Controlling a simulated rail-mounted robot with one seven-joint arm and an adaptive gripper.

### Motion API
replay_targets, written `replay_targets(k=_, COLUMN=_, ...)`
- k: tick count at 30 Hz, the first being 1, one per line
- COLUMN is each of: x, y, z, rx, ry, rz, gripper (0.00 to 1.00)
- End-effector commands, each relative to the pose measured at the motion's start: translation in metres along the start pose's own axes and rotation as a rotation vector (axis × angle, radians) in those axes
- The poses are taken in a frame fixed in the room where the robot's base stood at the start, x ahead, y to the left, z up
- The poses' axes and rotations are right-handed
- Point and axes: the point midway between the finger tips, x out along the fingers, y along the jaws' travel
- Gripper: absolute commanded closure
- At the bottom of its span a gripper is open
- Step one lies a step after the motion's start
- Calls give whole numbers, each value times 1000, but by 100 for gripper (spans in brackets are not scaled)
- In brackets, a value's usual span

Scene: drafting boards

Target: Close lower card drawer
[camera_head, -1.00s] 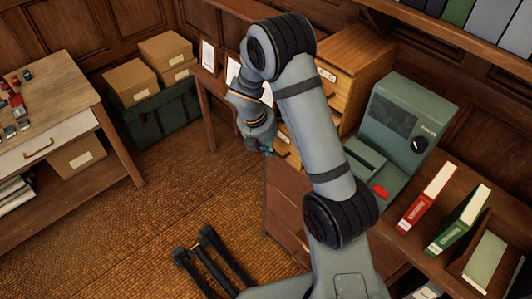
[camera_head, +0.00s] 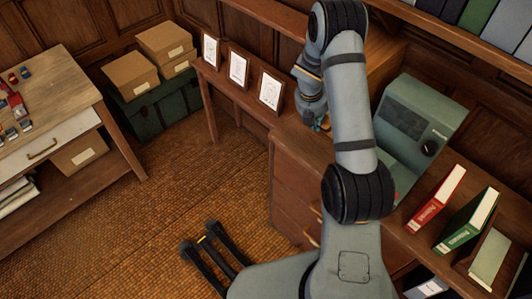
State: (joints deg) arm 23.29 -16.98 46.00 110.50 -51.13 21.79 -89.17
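The wooden card cabinet (camera_head: 385,62) stands on the desk behind my arm, and only a strip of its wood shows. Its drawer fronts, including the lower card drawer, are hidden by my arm, so I cannot see how far that drawer stands out. My gripper (camera_head: 321,124) hangs low over the desk top, in front of the cabinet area. It is small and partly hidden, and its finger opening cannot be made out. I cannot tell whether it touches the drawer.
Framed cards (camera_head: 238,68) stand left of my gripper. A grey-green machine (camera_head: 415,115) stands right of my arm, with a red binder (camera_head: 436,198) and a green binder (camera_head: 467,221) nearer. The desk's pedestal (camera_head: 295,190) is below. Open floor (camera_head: 175,200) lies left.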

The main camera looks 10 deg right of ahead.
Motion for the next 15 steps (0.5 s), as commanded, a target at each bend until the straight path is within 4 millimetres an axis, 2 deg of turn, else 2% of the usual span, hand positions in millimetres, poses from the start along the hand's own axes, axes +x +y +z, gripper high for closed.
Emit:
replay_targets(k=6, x=4, y=-6, z=11, rx=-3, ry=1, rz=2, gripper=100)
replay_targets(k=15, x=5, y=-7, z=13, rx=-4, ry=1, rz=2, gripper=100)
